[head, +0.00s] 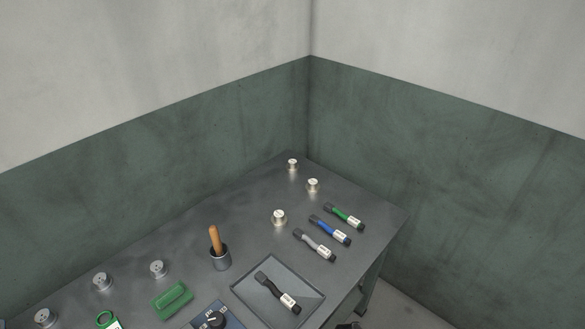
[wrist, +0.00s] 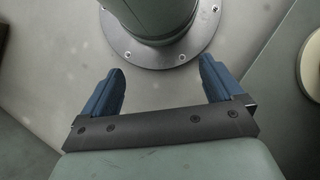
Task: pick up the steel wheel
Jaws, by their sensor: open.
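Several small round metal pieces stand on the dark table (head: 180,230) in the head view. Three grey steel-coloured ones, a left one (head: 45,317), a middle one (head: 102,282) and a right one (head: 158,268), form a row at the left. Three paler, yellowish ones, a far one (head: 293,165), a middle one (head: 313,185) and a near one (head: 279,217), stand toward the far corner. I cannot tell which is the steel wheel. My gripper (wrist: 161,76) is open and empty in the wrist view, its blue fingers apart, with no wheel between them.
A tray (head: 305,280) holds a black-handled tool. Green, blue and grey labelled tools (head: 330,229) lie right.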

